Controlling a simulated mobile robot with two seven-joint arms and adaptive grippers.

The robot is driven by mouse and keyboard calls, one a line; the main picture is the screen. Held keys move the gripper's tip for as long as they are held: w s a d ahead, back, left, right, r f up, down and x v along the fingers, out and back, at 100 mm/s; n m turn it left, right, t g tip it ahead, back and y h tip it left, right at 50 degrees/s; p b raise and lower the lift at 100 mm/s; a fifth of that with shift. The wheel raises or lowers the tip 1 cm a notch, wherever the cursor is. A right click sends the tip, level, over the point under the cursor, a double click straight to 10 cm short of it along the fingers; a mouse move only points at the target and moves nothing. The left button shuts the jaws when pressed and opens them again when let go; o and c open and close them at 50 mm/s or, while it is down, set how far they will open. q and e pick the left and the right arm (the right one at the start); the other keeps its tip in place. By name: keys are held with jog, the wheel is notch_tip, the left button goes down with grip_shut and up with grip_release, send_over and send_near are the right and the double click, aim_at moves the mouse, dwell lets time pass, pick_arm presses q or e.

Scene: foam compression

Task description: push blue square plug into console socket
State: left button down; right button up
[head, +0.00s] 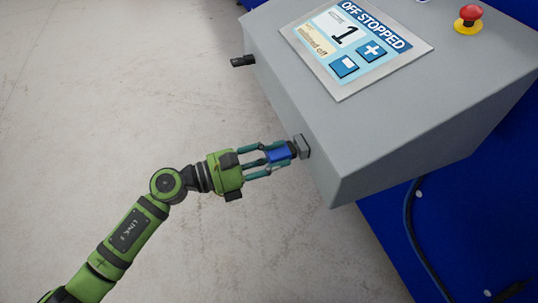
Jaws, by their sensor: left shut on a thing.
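My left gripper (287,157) is shut on the blue square plug (277,154), whose blue body shows between the fingers. The fingers point right, toward the side face of the grey console (340,125). The console socket (302,146) is a small grey block standing out from that face. The plug's dark front end is right at the socket in this view. I cannot tell whether it touches the socket or is partly inside it. My right gripper is not in view.
The console top carries a screen reading "OFF STOPPED" (352,42) and a red emergency button (469,15). A black fitting (242,61) sticks out of the console's left side. A dark cable (410,225) runs down the blue base. The floor at left is clear.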

aim_at(268, 158)
pick_arm(q)
jog(key=shift+d, duration=0.15)
dwell(0.8)
jog(key=shift+x, duration=0.9)
jog(key=c, duration=0.8)
grip_release()
jog(key=shift+w+d, duration=0.1)
jog(key=shift+d, duration=0.1)
jog(key=shift+a, duration=0.2)
jog(key=shift+b+v, duration=1.15)
jog(key=shift+v, duration=1.75)
